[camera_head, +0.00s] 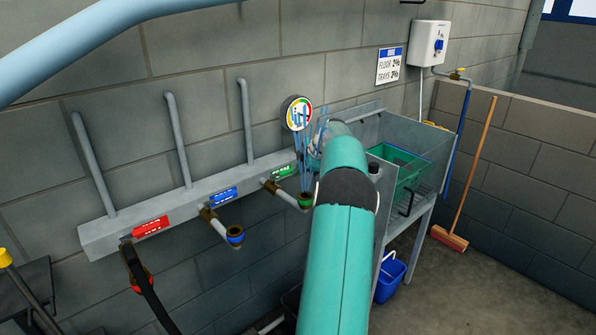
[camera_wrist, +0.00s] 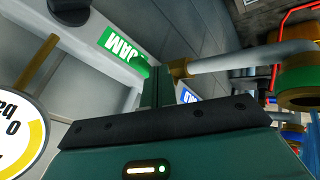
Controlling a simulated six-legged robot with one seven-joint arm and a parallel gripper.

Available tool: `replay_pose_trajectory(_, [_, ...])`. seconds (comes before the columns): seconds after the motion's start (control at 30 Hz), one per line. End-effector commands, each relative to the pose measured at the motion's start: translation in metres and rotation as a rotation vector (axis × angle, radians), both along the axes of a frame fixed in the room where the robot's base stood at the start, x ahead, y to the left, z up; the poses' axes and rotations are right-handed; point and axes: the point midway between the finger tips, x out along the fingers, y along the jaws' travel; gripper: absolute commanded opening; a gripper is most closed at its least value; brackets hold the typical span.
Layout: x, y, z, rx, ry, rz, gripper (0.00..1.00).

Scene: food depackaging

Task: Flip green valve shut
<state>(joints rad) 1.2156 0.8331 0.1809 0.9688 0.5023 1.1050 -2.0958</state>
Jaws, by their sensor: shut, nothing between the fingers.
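The green label (camera_head: 284,171) is on the grey wall manifold, the rightmost of three. Below it a brass fitting and short grey pipe lead to a green-ringed outlet (camera_head: 305,201). In the wrist view the green label (camera_wrist: 120,45) appears upside down, with the brass fitting (camera_wrist: 179,67) beside it and the green-ringed outlet (camera_wrist: 308,78) at the right edge. My gripper (camera_wrist: 157,78) is shut and empty, its fingers close to the label and brass fitting. I cannot tell whether they touch. In the head view my arm hides the gripper.
A red label (camera_head: 151,226) and blue label (camera_head: 223,196) mark neighbouring outlets. A round gauge (camera_head: 297,112) is above the manifold. A metal sink (camera_head: 431,148) holding a green crate (camera_head: 404,170) stands right of my arm. A broom (camera_head: 470,180) leans at the right wall.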

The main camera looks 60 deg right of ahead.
Motion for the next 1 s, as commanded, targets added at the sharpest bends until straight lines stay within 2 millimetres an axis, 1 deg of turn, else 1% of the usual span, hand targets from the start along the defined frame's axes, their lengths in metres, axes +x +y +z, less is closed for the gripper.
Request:
replay_pose_trajectory(0.5, [0.013,-0.009,-0.001,0.0,-0.001,-0.001,0.0])
replay_pose_trajectory(1.0, [0.017,-0.012,0.0,-0.003,-0.005,-0.002,0.0])
